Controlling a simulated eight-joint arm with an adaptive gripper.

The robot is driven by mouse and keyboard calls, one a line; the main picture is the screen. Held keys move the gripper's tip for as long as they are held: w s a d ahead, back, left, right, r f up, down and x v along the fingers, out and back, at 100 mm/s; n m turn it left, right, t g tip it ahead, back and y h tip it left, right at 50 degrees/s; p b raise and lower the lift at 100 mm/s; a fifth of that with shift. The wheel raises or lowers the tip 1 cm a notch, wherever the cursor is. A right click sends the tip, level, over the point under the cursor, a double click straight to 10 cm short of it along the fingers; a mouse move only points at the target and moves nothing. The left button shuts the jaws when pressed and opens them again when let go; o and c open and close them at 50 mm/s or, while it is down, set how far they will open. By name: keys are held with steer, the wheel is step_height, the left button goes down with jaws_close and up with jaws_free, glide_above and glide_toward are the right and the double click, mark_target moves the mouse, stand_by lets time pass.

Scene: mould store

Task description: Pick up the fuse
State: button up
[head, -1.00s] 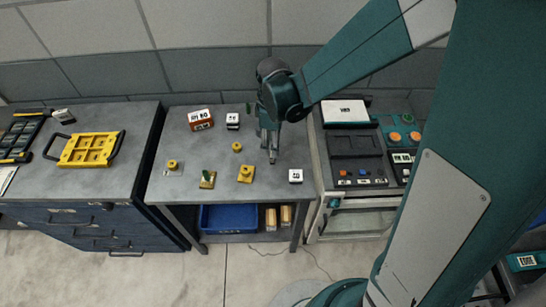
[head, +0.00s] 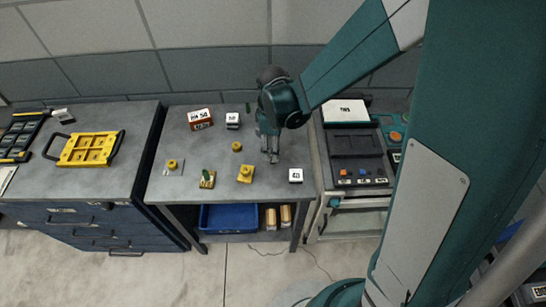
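My gripper (head: 269,156) points down over the right half of the grey table (head: 225,165), with no object visible in it. Its fingertips are too small to tell whether they are open or shut. No part is clearly recognisable as the fuse. Small parts stand left of my gripper: a yellow knobbed block (head: 245,174), a small yellow round part (head: 237,146), a green piece on a yellow base (head: 207,179), and a yellow part on a pale plate (head: 172,165). A small green item (head: 248,107) shows at the back edge, partly beside my arm.
A red and white labelled box (head: 200,118) and a white-topped cube (head: 232,120) stand at the back. Another labelled cube (head: 296,175) is near the right edge. A dark machine panel (head: 357,155) adjoins on the right. A yellow tray (head: 88,149) lies on the left cabinet.

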steer(key=shift+f, duration=0.1)
steer(key=shift+f, duration=2.5)
steer(key=shift+c, duration=0.7)
steer(key=c, duration=0.8)
